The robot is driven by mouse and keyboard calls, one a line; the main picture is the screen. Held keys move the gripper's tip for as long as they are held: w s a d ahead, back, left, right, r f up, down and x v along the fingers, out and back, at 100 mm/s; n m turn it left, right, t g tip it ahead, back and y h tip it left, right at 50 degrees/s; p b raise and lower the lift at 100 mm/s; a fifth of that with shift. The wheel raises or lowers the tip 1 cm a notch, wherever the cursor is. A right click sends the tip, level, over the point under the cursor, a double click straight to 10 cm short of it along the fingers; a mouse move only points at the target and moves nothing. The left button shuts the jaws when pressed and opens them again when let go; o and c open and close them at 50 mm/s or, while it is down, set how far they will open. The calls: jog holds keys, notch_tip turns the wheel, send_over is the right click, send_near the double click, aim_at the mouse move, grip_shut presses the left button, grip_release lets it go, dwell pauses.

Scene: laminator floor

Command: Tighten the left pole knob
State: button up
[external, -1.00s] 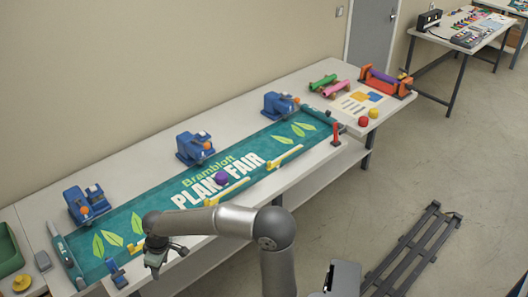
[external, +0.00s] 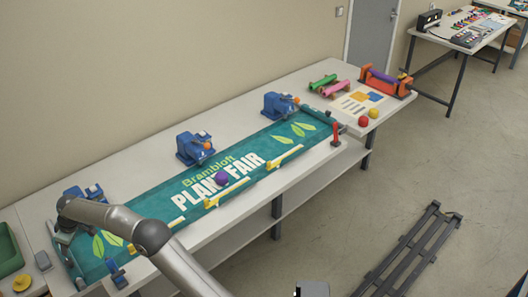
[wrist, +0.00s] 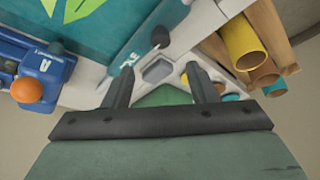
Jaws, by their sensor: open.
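The teal Plant Fair banner (external: 150,209) lies along the table, and a grey pole runs across its left end. In the wrist view, a teal and grey pole end (wrist: 131,53) shows with a small dark knob-like piece (wrist: 160,37) beside it; I cannot tell how tight it is. My gripper (wrist: 158,86) is open and empty, with both fingers apart, above the table at the banner's left end. The knob-like piece appears beyond the fingertips, not between them. In the external view, my arm hides much of the pole's far end.
A grey block (wrist: 158,69) lies close to the fingertips. A green bin (external: 8,250) and yellow and brown tubes (wrist: 243,42) are nearby. Another blue device (external: 195,148) stands farther right.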

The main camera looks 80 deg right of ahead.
aim_at(68, 261)
jog(key=p+x, duration=0.1)
jog(key=x, duration=1)
jog(key=shift+w, duration=0.1)
jog(key=c, duration=1)
